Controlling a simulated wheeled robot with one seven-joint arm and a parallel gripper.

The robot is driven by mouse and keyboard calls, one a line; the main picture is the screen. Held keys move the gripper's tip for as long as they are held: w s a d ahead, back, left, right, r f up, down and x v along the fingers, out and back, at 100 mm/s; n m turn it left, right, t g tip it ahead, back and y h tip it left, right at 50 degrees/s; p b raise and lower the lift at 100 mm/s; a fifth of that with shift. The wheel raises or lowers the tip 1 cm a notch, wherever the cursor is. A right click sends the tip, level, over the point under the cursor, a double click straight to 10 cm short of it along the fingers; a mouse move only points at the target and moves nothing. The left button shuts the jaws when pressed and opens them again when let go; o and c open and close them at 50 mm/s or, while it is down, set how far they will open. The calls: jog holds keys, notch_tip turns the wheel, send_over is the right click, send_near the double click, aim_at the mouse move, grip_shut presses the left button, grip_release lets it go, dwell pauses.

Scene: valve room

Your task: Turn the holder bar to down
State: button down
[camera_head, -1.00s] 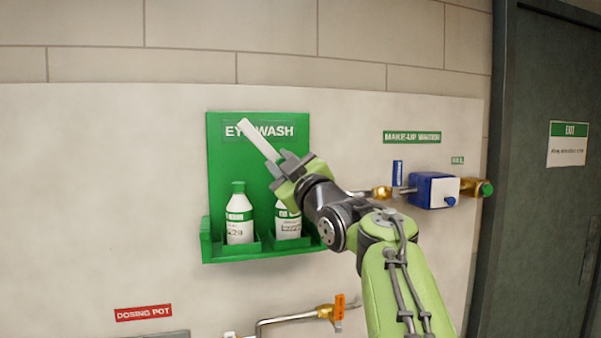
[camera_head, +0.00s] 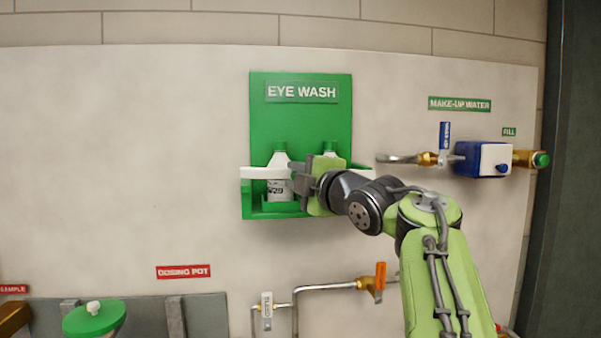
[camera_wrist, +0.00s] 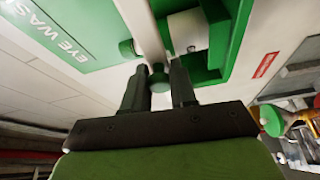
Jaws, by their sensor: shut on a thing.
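The white holder bar (camera_head: 258,173) lies about level across the front of the green eye wash station (camera_head: 300,120), its left end reaching past the station's edge. In the wrist view the bar (camera_wrist: 143,25) runs up from between the fingers. My gripper (camera_head: 299,178) is shut on the bar from the right. Behind the bar, a white bottle with a green cap (camera_head: 279,190) stands in the station's tray. A second bottle (camera_head: 330,150) is mostly hidden by my gripper.
The make-up water valve (camera_head: 480,159) with a blue-and-white box and brass fittings is on the wall to the right. Pipes with an orange-handled valve (camera_head: 378,282) run below. A green-lidded dosing pot (camera_head: 93,318) is at lower left. Bare wall lies left of the station.

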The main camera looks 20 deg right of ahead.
jog(key=shift+f+n, duration=0.3)
jog(key=shift+f, duration=0.3)
jog(key=c, duration=1)
grip_release()
jog(key=s, duration=0.5)
jog(key=s+d+b, duration=0.1)
jog(key=s, duration=0.4)
jog(key=s+d+b, duration=0.1)
jog(key=s, duration=0.4)
jog(key=shift+s+d+f, duration=0.1)
jog(key=shift+s, duration=0.2)
